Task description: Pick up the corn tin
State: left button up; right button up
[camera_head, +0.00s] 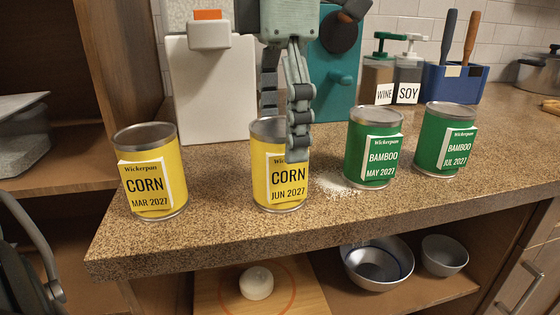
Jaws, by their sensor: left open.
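Two yellow tins labelled CORN stand upright on the speckled counter. One corn tin (151,172) at the left reads MAR 2027. The other corn tin (280,186), to its right, reads JUN 2027. My left gripper (283,128) comes down from above at the JUN 2027 tin, open and empty. One finger overlaps that tin's upper right side and covers part of its rim and label. The other finger is farther back, and its tip is partly hidden by the tin's rim; I cannot tell whether either touches. My right gripper is not in view.
Two green bamboo tins (374,147) (445,138) stand to the right, with spilled white grains (338,187) beside the nearer one. A white box (212,95) and a teal dispenser (335,75) stand behind. The counter's front edge (240,242) is close.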

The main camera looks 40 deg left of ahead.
pick_arm(q)
notch_tip(320, 180, down, 4)
jog(key=shift+a+r, duration=0.1)
jog(key=shift+r, duration=0.15)
jog(key=c, duration=1.7)
